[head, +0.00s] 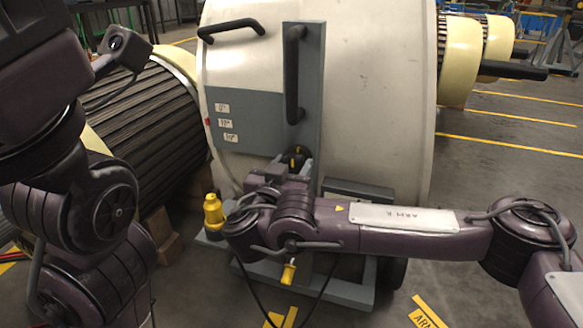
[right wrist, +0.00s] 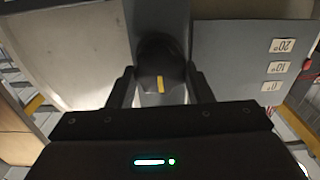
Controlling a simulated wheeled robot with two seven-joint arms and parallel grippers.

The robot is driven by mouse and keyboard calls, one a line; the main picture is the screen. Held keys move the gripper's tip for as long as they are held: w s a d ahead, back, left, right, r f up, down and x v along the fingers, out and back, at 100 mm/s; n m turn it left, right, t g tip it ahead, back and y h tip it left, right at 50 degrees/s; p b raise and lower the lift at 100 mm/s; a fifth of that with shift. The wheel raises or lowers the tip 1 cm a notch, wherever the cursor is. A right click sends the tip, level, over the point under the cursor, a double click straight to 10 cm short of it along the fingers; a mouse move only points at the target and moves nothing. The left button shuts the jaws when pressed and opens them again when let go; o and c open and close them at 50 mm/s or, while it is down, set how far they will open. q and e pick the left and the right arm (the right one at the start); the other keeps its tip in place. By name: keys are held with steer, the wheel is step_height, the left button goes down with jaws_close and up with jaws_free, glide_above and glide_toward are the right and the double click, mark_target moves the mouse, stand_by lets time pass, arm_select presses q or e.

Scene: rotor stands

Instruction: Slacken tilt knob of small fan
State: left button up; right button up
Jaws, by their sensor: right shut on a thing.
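The fan is a large off-white drum (head: 370,90) on a grey stand (head: 345,290) in the head view. A grey upright (head: 313,85) with a black handle stands in front of it. The tilt knob (head: 298,157) is dark with a yellow mark, low on this upright, and also shows in the right wrist view (right wrist: 161,58). My right gripper (right wrist: 160,88) has a finger on each side of the knob and is shut on it. In the head view my right arm hides part of the knob area. My left arm shows at left, but its gripper is not visible.
A grey plate with degree labels (head: 240,120) is left of the knob. A yellow fitting (head: 213,212) stands left of my right arm. A yellow-tipped lever (head: 288,273) shows below the arm. A dark ribbed rotor (head: 150,115) lies at left. Floor at right is open.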

steer(key=n+b, duration=0.3)
steer(key=shift+f, duration=0.25)
steer(key=shift+a+r+n+b, duration=0.15)
steer(key=shift+n+b, duration=0.8)
steer(key=shift+n, duration=0.75)
steer(key=o, duration=1)
steer(key=p+v, duration=0.3)
steer(key=v, duration=0.5)
